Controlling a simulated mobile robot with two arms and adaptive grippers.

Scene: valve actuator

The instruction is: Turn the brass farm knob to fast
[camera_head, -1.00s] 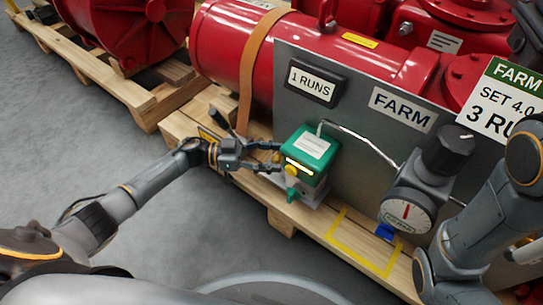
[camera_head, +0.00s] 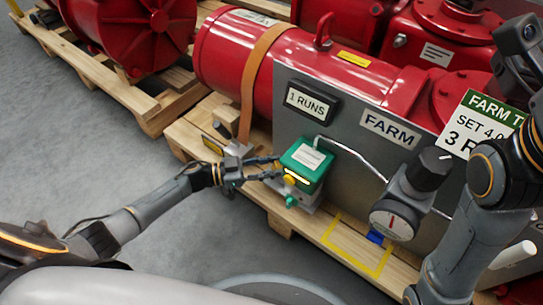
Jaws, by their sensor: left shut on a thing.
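The brass knob (camera_head: 289,180) shows as a small yellow round part on the lower left face of the green box (camera_head: 307,163). The green box stands on the pallet in front of the grey FARM panel (camera_head: 354,174). My left gripper (camera_head: 277,169) reaches in from the left, with its fingertips at the knob side of the box, and it is shut on the knob. The fingers partly hide the knob, and its setting is too small to read. My right arm is at the right edge; its gripper is not in view.
A black-topped regulator with a round gauge (camera_head: 394,219) stands right of the box, joined to it by a bent metal tube (camera_head: 357,157). A yellow marked square (camera_head: 356,244) lies on the wooden pallet. Red actuators (camera_head: 250,62) fill the back. The grey floor at left is open.

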